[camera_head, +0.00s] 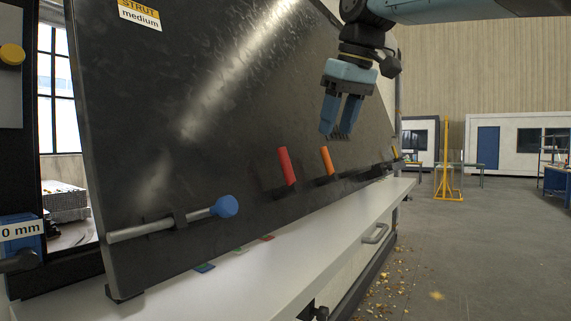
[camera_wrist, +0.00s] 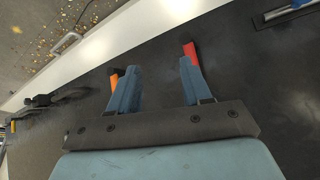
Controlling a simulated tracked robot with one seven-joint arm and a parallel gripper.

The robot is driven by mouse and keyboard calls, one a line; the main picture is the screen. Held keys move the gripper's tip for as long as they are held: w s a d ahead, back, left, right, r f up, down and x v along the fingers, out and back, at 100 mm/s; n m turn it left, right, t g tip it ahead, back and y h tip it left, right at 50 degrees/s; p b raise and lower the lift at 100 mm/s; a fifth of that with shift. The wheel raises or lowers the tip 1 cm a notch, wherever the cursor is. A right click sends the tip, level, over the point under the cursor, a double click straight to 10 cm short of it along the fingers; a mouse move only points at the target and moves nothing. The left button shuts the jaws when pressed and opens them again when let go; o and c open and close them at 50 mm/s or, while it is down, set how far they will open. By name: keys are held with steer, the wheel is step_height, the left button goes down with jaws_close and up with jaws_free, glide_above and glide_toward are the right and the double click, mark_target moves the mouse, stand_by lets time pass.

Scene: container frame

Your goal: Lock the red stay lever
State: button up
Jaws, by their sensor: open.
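The red stay lever (camera_head: 286,166) stands up from the lower part of the dark tilted panel (camera_head: 200,110), leaning slightly left. In the wrist view the red lever (camera_wrist: 191,50) shows just beyond the tip of my right-hand finger, which hides part of it. My gripper (camera_head: 336,133) is open and empty, up and to the right of the red lever in the head view. In the wrist view its fingers (camera_wrist: 160,68) are spread wide, pointing at the panel's lower edge. I cannot tell whether a finger touches the lever.
An orange lever (camera_head: 327,161) stands right of the red one; in the wrist view the orange lever (camera_wrist: 115,79) is by the left finger. A yellow lever (camera_head: 394,153) is farther right. A blue-knobbed rod (camera_head: 225,206) lies left. A white ledge (camera_head: 300,245) runs below.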

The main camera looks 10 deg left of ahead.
steer(key=n, duration=0.2)
glide_toward(287, 156)
steer(key=shift+g, duration=0.3)
steer(key=x, duration=1.1)
steer(key=shift+w+f, duration=0.2)
steer(key=shift+w, duration=0.15)
steer(key=shift+c, duration=0.5)
jaws_close()
